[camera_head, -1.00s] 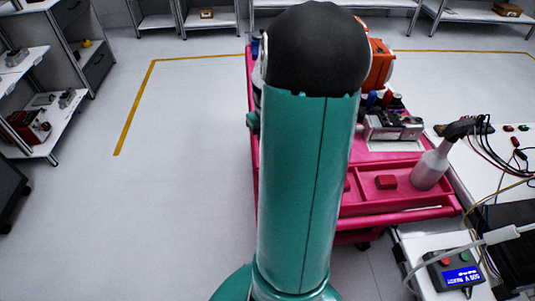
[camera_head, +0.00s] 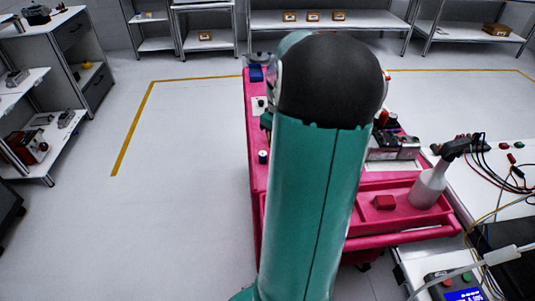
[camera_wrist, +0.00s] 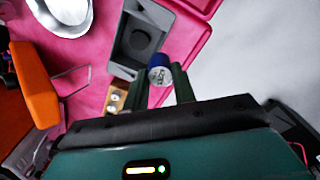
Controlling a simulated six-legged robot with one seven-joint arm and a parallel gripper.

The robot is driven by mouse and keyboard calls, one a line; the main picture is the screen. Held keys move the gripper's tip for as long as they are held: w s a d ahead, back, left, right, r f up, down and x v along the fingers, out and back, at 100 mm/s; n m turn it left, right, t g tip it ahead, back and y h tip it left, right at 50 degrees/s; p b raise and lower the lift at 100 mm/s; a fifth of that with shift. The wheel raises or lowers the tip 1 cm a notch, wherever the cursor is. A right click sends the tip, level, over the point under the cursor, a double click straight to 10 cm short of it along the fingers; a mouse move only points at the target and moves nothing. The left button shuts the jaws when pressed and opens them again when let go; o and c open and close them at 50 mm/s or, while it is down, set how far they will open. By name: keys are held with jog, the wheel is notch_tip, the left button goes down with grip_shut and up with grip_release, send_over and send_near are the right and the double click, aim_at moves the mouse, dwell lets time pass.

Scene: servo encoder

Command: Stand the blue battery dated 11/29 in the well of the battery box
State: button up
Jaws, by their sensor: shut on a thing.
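In the wrist view my gripper (camera_wrist: 164,84) is shut on a battery (camera_wrist: 160,76) with a blue side and a pale, marked end; the date is too small to read. A grey box (camera_wrist: 119,62) with a dark round recess inside, which looks like the battery box, lies just beyond the fingers, up and left of the battery. The held battery appears beside the box's near right corner, outside the recess; its height above the cart cannot be told. In the head view my arm hides the gripper and the box.
The wrist view shows a wooden holder (camera_wrist: 117,98), a metal dish (camera_wrist: 66,14) and an orange object (camera_wrist: 34,85). Floor at left is clear.

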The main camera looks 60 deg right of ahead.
jog(key=s+d+r+n, duration=0.2)
jog(key=d+n, duration=0.1)
jog(key=d, duration=0.1)
notch_tip(320, 180, down, 7)
jog(key=shift+a+r, duration=0.2)
dwell(0.7)
jog(key=shift+f, duration=0.1)
jog(key=shift+f, duration=0.35)
jog(key=shift+f, duration=1.85)
jog(key=o, duration=0.9)
jog(key=shift+c, duration=0.4)
jog(key=shift+r, duration=0.1)
